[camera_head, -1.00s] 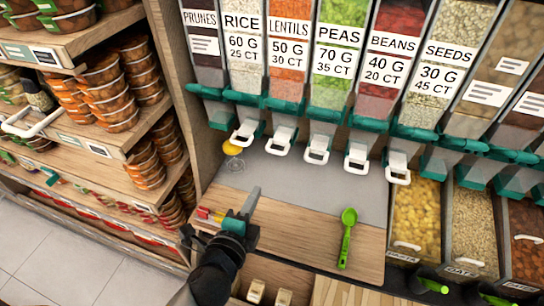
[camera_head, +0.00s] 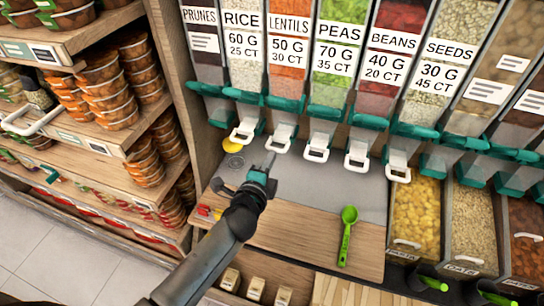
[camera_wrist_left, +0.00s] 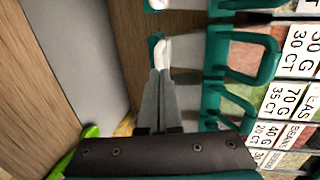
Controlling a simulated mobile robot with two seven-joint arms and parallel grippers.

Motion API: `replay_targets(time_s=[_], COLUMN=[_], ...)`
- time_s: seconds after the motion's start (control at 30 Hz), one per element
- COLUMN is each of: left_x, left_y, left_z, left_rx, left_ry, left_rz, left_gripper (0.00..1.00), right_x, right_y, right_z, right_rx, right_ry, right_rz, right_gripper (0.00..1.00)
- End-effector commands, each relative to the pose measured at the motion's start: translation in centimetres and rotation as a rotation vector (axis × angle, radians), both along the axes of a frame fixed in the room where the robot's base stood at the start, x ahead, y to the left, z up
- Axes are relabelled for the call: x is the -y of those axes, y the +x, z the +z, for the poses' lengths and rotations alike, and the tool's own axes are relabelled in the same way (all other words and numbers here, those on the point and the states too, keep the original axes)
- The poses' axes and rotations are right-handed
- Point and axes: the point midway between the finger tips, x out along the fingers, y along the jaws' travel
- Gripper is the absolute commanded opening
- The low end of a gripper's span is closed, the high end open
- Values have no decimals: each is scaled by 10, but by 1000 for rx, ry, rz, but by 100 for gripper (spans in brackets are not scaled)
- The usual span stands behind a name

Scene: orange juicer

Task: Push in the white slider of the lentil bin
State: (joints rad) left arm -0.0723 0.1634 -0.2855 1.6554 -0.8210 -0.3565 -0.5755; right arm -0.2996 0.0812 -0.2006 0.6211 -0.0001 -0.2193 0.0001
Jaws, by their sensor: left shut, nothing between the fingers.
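The lentil bin (camera_head: 286,86) holds orange lentils behind a clear front with a "LENTILS 50 G 30 CT" label. Its white slider (camera_head: 281,138) hangs below a teal mouth, with its loop handle toward me. My left gripper (camera_head: 269,160) is shut and empty, just in front of and below that handle. In the left wrist view, the closed fingertips (camera_wrist_left: 160,76) lie close to a white slider handle (camera_wrist_left: 162,52); I cannot tell whether they touch. My right gripper is not in view.
Similar white sliders of the rice bin (camera_head: 242,132) and peas bin (camera_head: 318,146) flank it closely. A green scoop (camera_head: 347,228) lies on the wooden counter edge (camera_head: 300,236). A yellow item (camera_head: 231,146) sits at the left. Shelves of stacked tubs (camera_head: 115,90) stand left.

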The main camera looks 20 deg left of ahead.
Motion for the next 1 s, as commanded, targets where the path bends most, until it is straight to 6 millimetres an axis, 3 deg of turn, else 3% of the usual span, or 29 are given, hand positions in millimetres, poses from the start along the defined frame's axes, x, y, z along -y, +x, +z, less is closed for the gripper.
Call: replay_targets(time_s=[0.2, 0.67, 1.0], left_x=[0, 0, 2], left_y=[14, 18, 58], left_z=[-4, -4, -5], left_rx=[0, 0, 1], left_ry=[-1, -1, -2], left_rz=[0, 0, -1], left_gripper=[0, 0, 0], right_x=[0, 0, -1], right_y=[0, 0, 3], right_z=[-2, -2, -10], right_rx=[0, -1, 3], right_ry=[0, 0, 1], right_rz=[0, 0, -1], right_gripper=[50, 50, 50])
